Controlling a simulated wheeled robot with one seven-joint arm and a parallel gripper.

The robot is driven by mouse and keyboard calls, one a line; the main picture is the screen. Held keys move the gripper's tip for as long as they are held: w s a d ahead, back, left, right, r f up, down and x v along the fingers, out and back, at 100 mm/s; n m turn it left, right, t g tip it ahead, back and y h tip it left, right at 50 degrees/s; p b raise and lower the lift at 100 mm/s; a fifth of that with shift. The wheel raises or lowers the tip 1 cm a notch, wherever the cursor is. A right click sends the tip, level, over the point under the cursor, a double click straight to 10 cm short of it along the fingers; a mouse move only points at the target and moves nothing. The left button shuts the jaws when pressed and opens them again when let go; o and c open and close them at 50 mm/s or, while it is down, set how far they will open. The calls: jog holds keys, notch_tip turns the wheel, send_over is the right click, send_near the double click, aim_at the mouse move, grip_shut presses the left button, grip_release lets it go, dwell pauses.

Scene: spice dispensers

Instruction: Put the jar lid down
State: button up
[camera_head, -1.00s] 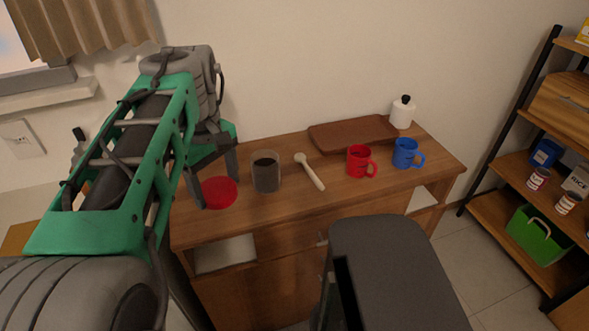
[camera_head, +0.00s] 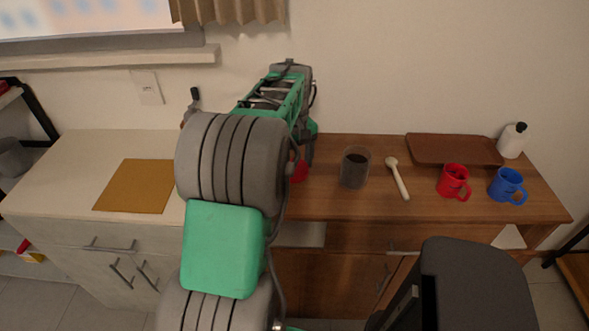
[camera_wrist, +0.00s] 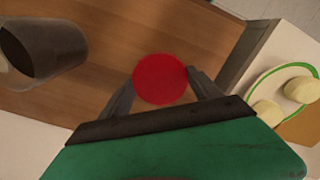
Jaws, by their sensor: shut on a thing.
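The jar lid is a flat red disc (camera_wrist: 160,79), seen between my two fingertips in the wrist view. My gripper (camera_wrist: 160,88) is shut on it, with one finger at each side. In the head view only a small red part of the lid (camera_head: 300,171) shows past my arm, left of the jar. The glass jar with dark contents (camera_head: 355,168) stands open on the brown wooden cabinet top (camera_head: 425,200). It also shows at the left of the wrist view (camera_wrist: 50,45). I cannot tell whether the lid touches the wood.
A pale spoon (camera_head: 398,178), red mug (camera_head: 453,181), blue mug (camera_head: 507,186), brown tray (camera_head: 455,149) and white bottle (camera_head: 512,141) lie right of the jar. A white counter (camera_head: 85,155) with a tan mat (camera_head: 135,186) is at left. A green-rimmed plate (camera_wrist: 256,84) holds pale round pieces.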

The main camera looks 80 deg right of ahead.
aim_at(295, 169)
jog(key=shift+a+f, duration=0.1)
jog(key=shift+f, duration=1.15)
jog(key=o, duration=1.3)
jog(key=shift+c, duration=0.2)
notch_tip(295, 169, up, 12)
jog(key=w+a+n, duration=0.1)
jog(key=w+a, duration=0.4)
jog(key=w, duration=0.3)
jog(key=w+a+n, duration=0.1)
jog(key=w+a, duration=0.3)
jog(key=w, duration=0.3)
jog(key=w+a+f+n+t+h, duration=0.1)
jog(key=w+a, duration=0.4)
jog(key=a, duration=0.2)
jog(key=w+a+f+n, duration=0.1)
jog(key=w+a+n, duration=0.1)
jog(key=w+a, duration=0.4)
jog(key=s+a+f+n+t, duration=0.1)
jog(key=a+f+n, duration=0.1)
jog(key=a, duration=1.1)
jog(key=s+a+f+n+t+y, duration=0.1)
jog(key=a+f, duration=0.4)
jog(key=a, duration=0.7)
jog(key=shift+s+a+n, duration=0.3)
jog(key=shift+a+n, duration=0.1)
jog(key=shift+n, duration=0.1)
